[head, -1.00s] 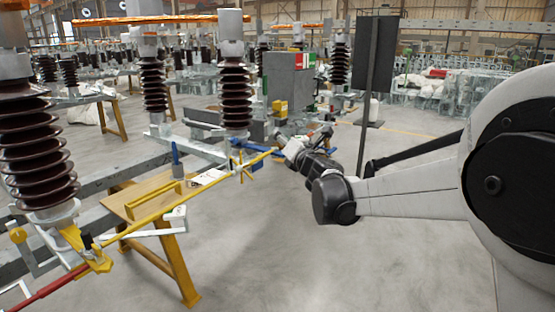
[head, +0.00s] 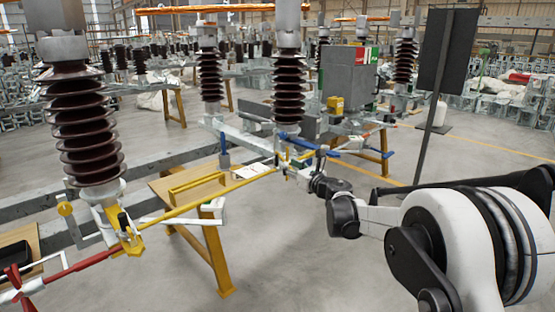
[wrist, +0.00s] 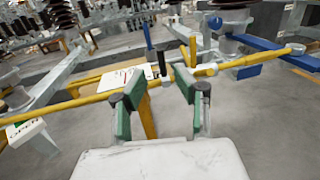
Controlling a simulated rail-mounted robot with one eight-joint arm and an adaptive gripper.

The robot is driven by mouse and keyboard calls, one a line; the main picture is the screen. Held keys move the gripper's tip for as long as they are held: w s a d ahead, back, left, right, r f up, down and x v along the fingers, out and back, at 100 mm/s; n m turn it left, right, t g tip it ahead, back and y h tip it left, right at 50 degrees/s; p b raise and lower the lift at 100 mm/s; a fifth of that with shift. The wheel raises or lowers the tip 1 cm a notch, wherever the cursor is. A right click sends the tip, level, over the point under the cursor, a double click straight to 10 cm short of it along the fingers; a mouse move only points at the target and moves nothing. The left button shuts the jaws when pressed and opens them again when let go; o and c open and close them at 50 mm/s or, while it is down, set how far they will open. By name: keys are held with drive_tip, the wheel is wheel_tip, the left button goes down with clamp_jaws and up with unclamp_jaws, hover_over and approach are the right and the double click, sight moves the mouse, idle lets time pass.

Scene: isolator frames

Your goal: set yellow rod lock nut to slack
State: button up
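The yellow rod (head: 215,197) runs from a yellow clamp at lower left up to the right, where my gripper (head: 291,172) is. In the wrist view the yellow rod (wrist: 78,104) crosses the whole picture, passing just beyond my fingertips. My gripper (wrist: 160,79) is open, its two green-padded fingers apart with nothing held between them. A small grey nut-like piece (wrist: 167,82) on the rod shows between the fingertips, and I cannot tell for sure that it is the lock nut or how it is set. In the head view my gripper hides this part.
A yellow-topped stand (head: 158,188) with a white sheet (head: 250,170) is beside the rod. Blue bars (wrist: 262,45) and an upright yellow bar (wrist: 193,52) are close beyond my fingers. Ribbed brown insulators (head: 82,130) stand behind. The floor at front is clear.

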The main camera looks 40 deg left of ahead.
sight(277, 157)
drive_tip(key=b+x, duration=0.1)
drive_tip(key=x, duration=0.7)
drive_tip(key=shift+w+a, duration=0.2)
drive_tip(key=shift+a, duration=0.15)
clamp_jaws()
